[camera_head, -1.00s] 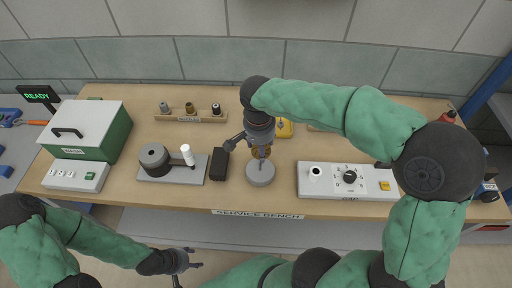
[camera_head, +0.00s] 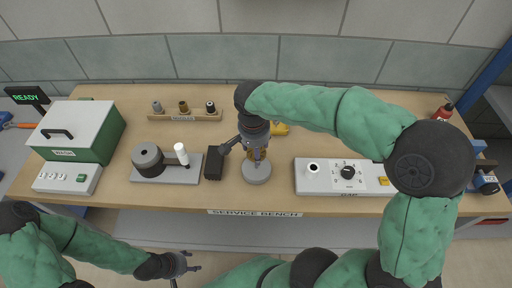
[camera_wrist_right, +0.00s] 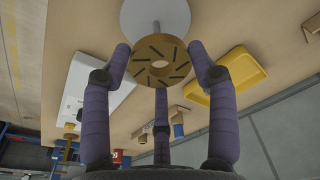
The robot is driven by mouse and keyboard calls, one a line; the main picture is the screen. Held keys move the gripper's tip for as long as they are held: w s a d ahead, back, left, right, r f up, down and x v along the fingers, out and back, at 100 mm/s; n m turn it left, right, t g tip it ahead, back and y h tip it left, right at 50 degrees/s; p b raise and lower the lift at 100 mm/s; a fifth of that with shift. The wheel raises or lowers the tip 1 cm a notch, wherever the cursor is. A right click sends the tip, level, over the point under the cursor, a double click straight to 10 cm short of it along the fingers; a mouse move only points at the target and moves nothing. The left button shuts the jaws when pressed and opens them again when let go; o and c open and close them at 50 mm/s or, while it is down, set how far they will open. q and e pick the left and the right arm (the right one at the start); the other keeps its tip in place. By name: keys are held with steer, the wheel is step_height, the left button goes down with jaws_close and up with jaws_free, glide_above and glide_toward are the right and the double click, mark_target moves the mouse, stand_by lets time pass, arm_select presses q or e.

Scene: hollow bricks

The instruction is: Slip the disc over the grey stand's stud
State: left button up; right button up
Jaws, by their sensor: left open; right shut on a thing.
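The brass-coloured slotted disc (camera_wrist_right: 150,50) is held between the fingertips of my right gripper (camera_wrist_right: 160,62) in the right wrist view. The head view shows the right gripper (camera_head: 257,152) above the round grey stand (camera_head: 257,175), with the disc mostly hidden. In the wrist view the stand (camera_wrist_right: 138,16) lies beyond the disc. Its thin stud (camera_wrist_right: 157,27) shows past the disc's upper edge, and the rest is hidden. The stud does not show through the disc's hole; I cannot tell the height gap. My left gripper (camera_head: 188,264) is open and empty in front of the bench.
Left of the stand are a black block (camera_head: 214,162) and a grey plate with a dark cylinder and white-topped post (camera_head: 180,178). A white dial panel (camera_head: 320,185) is at right. A yellow tray (camera_wrist_right: 237,78) and a wooden holder with several small parts (camera_head: 185,116) lie behind.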

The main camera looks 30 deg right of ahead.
steer(key=shift+f+b, duration=2.2)
steer(key=shift+f, duration=0.9)
steer(key=o, duration=1.4)
steer(key=r, duration=0.8)
steer(key=s+a+r, duration=0.1)
steer(key=r, duration=0.2)
steer(key=shift+r, duration=0.4)
